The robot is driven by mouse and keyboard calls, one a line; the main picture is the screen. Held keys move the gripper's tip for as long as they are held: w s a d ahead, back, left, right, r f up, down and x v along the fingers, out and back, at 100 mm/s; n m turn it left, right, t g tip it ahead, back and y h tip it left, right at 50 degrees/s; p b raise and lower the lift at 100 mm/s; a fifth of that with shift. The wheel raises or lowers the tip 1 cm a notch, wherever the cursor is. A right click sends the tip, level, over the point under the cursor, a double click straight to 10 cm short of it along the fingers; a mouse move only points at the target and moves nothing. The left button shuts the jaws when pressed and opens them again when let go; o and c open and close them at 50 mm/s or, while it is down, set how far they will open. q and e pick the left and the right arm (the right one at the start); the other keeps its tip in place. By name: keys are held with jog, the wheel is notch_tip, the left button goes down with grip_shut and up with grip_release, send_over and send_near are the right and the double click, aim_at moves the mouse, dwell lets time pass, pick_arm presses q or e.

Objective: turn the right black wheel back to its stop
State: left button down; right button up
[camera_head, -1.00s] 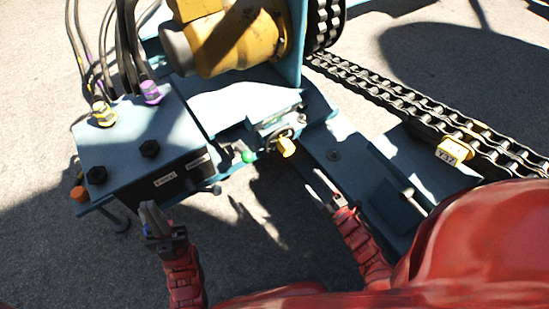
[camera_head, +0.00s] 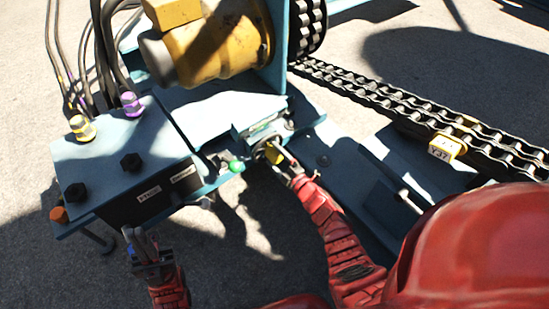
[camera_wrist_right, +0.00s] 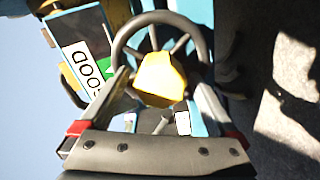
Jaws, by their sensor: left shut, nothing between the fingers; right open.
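The black wheel fills the upper middle of the right wrist view as a dark ring (camera_wrist_right: 118,45) with spokes. A yellow block (camera_wrist_right: 160,75) sits in front of its centre. My right gripper (camera_wrist_right: 162,92) is open, its fingers at either side of the yellow block and near the lower rim; contact is unclear. In the head view, my right gripper (camera_head: 283,160) is at the yellow piece (camera_head: 273,153), and the wheel is mostly hidden there. My left gripper (camera_head: 135,238) is shut and empty, below the front of the labelled box.
The blue box (camera_head: 125,150) with bolts, hoses and a small lever stands at left. A green knob (camera_head: 236,166) is just left of my right gripper. A yellow motor (camera_head: 215,45) stands behind. A chain (camera_head: 390,95) with a yellow tag runs right.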

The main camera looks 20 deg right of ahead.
jog(key=shift+w+a, duration=0.1)
jog(key=shift+w, duration=0.1)
jog(key=shift+c, duration=0.2)
grip_shut()
